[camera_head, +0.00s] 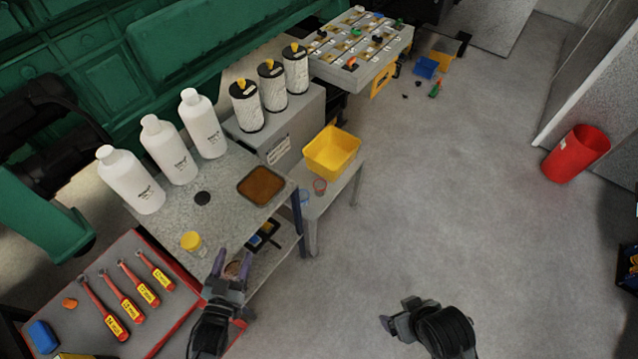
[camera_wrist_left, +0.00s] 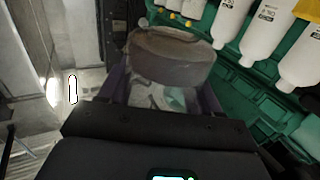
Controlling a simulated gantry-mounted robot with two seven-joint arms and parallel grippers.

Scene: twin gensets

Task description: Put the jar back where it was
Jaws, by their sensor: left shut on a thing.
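My left gripper (camera_head: 234,270) is shut on a jar (camera_head: 232,268) near the front edge of the grey worktop. In the left wrist view the jar (camera_wrist_left: 173,58) has a wide brownish lid and a clear body, held between the fingers. A dark round spot (camera_head: 202,198) lies on the worktop. A jar with a yellow lid (camera_head: 190,241) stands at the worktop's front left. A small jar with a red lid (camera_head: 319,186) is on the low bench. My right gripper (camera_head: 396,320) is over the floor, apart from these things; its jaws do not show clearly.
Several white bottles (camera_head: 170,150) line the worktop's back. A brown tray (camera_head: 261,186) sits at its right. A red tool tray (camera_head: 110,300) with torque wrenches is at front left. A yellow bin (camera_head: 333,152) stands on the low bench. Open floor (camera_head: 440,210) lies right.

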